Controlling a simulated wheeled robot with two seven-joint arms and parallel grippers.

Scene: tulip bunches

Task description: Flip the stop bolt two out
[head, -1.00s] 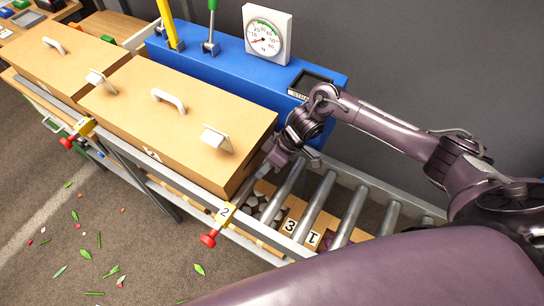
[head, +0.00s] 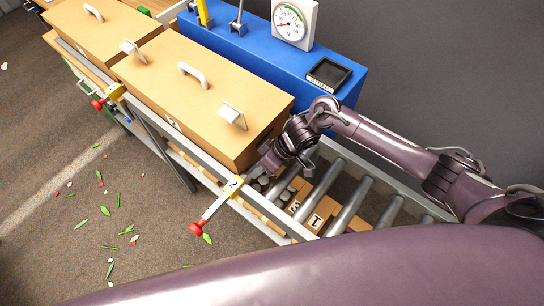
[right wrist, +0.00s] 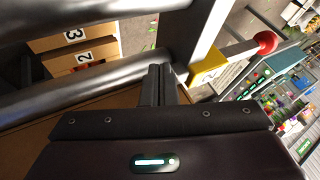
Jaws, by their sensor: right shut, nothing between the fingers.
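Stop bolt two is a silver rod with a red knob (head: 196,228), running through a yellow bracket (head: 233,186) marked 2 on the front rail. A long stretch of rod shows between bracket and knob, outside the rail. In the right wrist view the red knob (right wrist: 266,42) and the yellow bracket (right wrist: 208,72) lie to the upper right of the fingers. My right gripper (head: 264,166) is just inside the rail, close behind the bracket. Its fingers (right wrist: 160,80) are shut and empty. My left gripper is not in view.
A large tan box (head: 200,95) with a handle stands on the roller conveyor, left of my right gripper. Another bolt with a red knob (head: 98,105) sits farther left. A blue cabinet (head: 270,50) stands behind.

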